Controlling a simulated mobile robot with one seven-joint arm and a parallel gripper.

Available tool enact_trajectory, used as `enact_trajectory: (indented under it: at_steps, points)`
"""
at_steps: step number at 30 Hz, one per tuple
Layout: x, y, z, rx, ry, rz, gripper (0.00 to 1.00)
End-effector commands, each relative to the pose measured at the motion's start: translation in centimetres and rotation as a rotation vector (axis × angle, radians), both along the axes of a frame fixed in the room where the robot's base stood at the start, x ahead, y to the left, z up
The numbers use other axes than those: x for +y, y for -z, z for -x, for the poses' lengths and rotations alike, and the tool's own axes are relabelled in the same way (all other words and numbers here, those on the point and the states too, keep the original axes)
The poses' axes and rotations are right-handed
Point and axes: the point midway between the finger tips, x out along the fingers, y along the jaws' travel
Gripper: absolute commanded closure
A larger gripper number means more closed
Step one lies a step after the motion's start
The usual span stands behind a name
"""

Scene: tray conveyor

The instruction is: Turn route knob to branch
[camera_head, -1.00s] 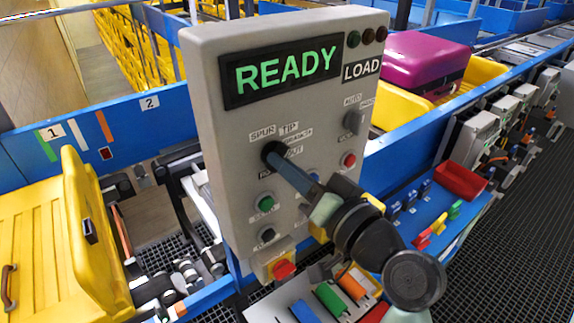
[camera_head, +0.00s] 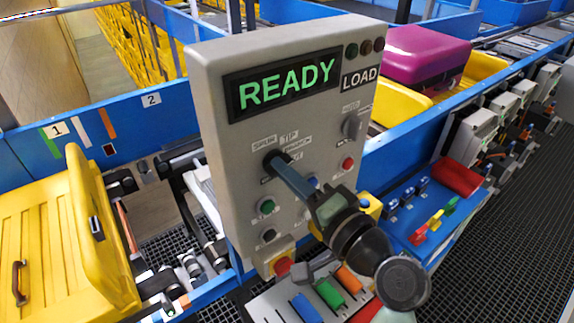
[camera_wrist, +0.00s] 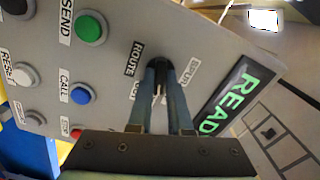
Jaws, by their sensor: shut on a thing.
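The route knob (camera_head: 268,164) is a small black knob on the grey control panel (camera_head: 225,130). Labels around it read SPUR, TIP and what looks like BRANCH. My gripper (camera_head: 278,168) reaches it from the front right, with its long blue-grey fingers closed on the knob. In the wrist view the fingertips of my gripper (camera_wrist: 160,82) sit on both sides of the dark knob (camera_wrist: 160,63), beside the ROUTE label. The fingers cover most of the knob, so I cannot tell which label it points to. The panel display (camera_head: 285,84) reads READY in green.
An AUTO selector (camera_head: 351,126) and a red button (camera_head: 347,163) are to the right. A red stop button (camera_head: 282,266) is at the panel's bottom. A yellow tray (camera_head: 40,235) stands left.

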Motion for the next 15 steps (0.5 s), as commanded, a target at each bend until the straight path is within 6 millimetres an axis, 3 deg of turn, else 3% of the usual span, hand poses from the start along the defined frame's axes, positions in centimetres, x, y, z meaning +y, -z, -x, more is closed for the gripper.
enact_trajectory:
  at_steps: [15]
  points:
    - [-0.01,0.01,0.02,0.08,0.0,-0.11,1.0]
